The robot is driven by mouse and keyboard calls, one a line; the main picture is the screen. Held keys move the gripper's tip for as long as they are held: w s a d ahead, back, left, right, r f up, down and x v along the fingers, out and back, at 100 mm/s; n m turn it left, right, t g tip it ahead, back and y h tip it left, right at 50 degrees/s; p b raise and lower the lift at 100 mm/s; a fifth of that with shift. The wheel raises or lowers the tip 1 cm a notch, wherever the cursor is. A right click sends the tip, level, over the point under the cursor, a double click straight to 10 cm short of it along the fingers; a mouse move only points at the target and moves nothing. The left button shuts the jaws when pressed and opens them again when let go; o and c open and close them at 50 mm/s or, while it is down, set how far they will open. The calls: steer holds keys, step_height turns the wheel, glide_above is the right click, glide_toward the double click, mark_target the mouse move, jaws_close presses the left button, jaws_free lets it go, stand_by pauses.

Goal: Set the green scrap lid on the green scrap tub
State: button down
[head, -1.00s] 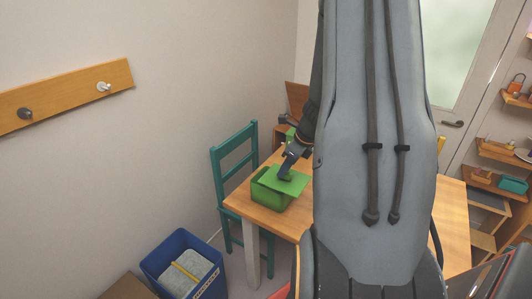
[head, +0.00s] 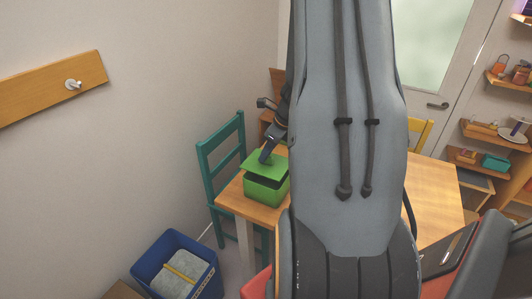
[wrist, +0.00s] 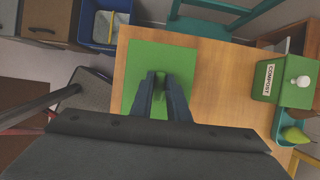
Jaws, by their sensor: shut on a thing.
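The green scrap lid (head: 254,166) is a flat square plate held over the green scrap tub (head: 266,191) on the wooden table. My gripper (head: 265,158) is shut on the lid's small handle from above; the wrist view shows my fingers (wrist: 161,84) on that handle at the middle of the lid (wrist: 165,56). In the head view the lid sits slightly left of the tub, with a dark gap under its edge, so it looks apart from the rim. In the wrist view the lid hides the tub.
A teal chair (head: 226,165) stands at the table's edge. A blue bin (head: 176,262) is on the floor.

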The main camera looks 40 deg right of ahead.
mark_target(266, 163)
steer(key=shift+f+b, duration=1.8)
steer(key=shift+f, duration=0.35)
steer(key=c, duration=1.6)
jaws_free()
steer(key=shift+v, duration=3.9)
steer(key=s+a+n+g, duration=0.1)
steer(key=s+a+n, duration=0.1)
steer(key=a+n, duration=0.8)
steer(key=s+a+r+n+g+h+b, duration=0.1)
steer(key=s+a+n, duration=0.1)
steer(key=a+n, duration=0.7)
steer(key=s+a+n+b, duration=0.1)
steer(key=s+a+n, duration=0.1)
steer(key=a+n, duration=0.8)
steer(key=shift+s+a+r+n+g+h, duration=0.15)
steer(key=shift+s+r+n+g+h, duration=0.05)
steer(key=shift+n, duration=0.4)
steer(key=shift+s+a+r+n+g+h, duration=0.15)
steer(key=shift+r+n+g+h, duration=0.05)
steer(key=shift+n, duration=0.4)
